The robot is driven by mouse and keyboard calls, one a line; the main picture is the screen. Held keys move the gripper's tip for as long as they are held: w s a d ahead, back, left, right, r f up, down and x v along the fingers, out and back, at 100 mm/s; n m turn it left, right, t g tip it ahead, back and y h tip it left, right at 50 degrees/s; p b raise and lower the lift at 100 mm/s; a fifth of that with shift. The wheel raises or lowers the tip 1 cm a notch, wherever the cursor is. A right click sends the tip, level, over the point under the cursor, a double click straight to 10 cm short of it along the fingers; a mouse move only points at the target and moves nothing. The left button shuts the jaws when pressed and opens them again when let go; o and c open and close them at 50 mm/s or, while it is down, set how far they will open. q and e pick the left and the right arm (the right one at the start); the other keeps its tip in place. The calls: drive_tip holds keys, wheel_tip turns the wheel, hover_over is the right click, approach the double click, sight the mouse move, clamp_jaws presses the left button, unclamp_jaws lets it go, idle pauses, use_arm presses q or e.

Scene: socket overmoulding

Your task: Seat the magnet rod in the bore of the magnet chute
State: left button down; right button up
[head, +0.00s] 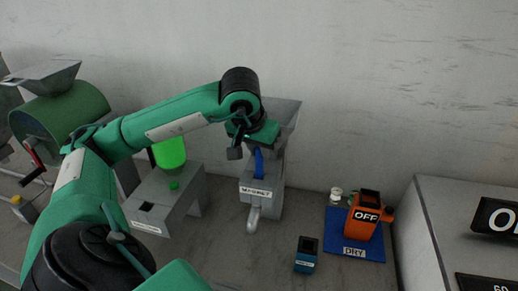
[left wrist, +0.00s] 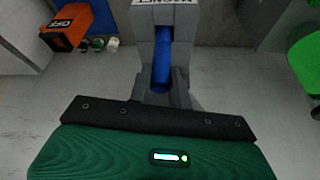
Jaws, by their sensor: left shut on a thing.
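The magnet chute (head: 262,196) is a grey block with a MAGNET label and a spout at its foot, standing against the wall bench. In the left wrist view the chute (left wrist: 145,45) shows with its label upside down at the top edge. The magnet rod (head: 258,164) is a blue bar standing roughly upright at the chute; it also shows in the left wrist view (left wrist: 161,65), between the chute's grey sides. My left gripper (head: 257,150) is shut on the rod's upper part, above the chute. How deep the rod sits in the bore is hidden.
A grey hopper (head: 284,112) rises right behind my gripper. A grey stand (head: 160,192) with a green container (head: 169,152) is to the left. A blue DRY mat (head: 362,251) with an orange OFF box (head: 364,217) and a small blue box (head: 306,256) are to the right.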

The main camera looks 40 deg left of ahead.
use_arm(q)
drive_tip(key=shift+f, duration=0.15)
drive_tip(key=c, duration=1.3)
unclamp_jaws()
drive_tip(key=shift+r, duration=0.35)
drive_tip(key=v, duration=1.1)
drive_tip(key=shift+r+p, duration=0.3)
drive_tip(key=shift+p, duration=0.05)
drive_tip(key=shift+s+d, duration=0.1)
drive_tip(key=shift+d, duration=0.05)
